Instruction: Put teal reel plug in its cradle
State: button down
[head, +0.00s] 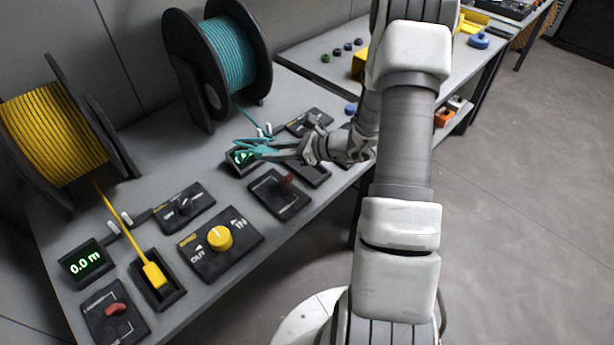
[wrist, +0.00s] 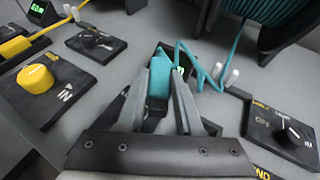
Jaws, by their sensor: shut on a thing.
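The teal plug (wrist: 159,82) is between the two fingers of my gripper (wrist: 162,92), which is shut on it. The teal cable (wrist: 200,72) runs from the plug past two white posts toward the teal reel (head: 228,52). In the head view my gripper (head: 283,151) is above the bench by the teal station's small green display (head: 240,158), and the plug's outline there is hard to tell from the cable. A dark tray (head: 318,175), which looks like the teal cradle, is partly hidden beneath my gripper.
A black panel with a red lever (head: 282,192) is just in front of my gripper. A switch panel (head: 305,121) stands behind it. At left, the yellow plug (head: 154,274) sits in its own cradle (head: 172,297), beside the yellow knob (head: 220,238) and yellow reel (head: 52,130).

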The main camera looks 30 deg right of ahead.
jog(key=w+d+m+h+b, duration=0.1)
jog(key=d+b, duration=0.1)
jog(key=d, duration=0.1)
jog(key=w+d+m+t+b, duration=0.1)
jog(key=w+d+b, duration=0.1)
jog(key=d, duration=0.1)
jog(key=w+d+t+h+b, duration=0.1)
jog(key=d+b, duration=0.1)
jog(key=d, duration=0.1)
jog(key=shift+w+d+m+h, duration=0.25)
jog(key=shift+d+m+h, duration=0.05)
jog(key=shift+m, duration=0.1)
jog(key=w+d+r+m+t+h+b, duration=0.1)
jog(key=w+d+r+m+h+b, duration=0.15)
jog(key=d+r+b, duration=0.4)
jog(key=b, duration=0.3)
send_over(308, 170)
notch_tip(308, 170, down, 9)
jog(key=shift+f, duration=0.1)
jog(key=shift+f+b, duration=0.8)
jog(key=shift+f, duration=1.1)
jog(key=shift+f, duration=0.15)
jog(key=c, duration=0.6)
grip_release()
jog(key=shift+o, duration=0.2)
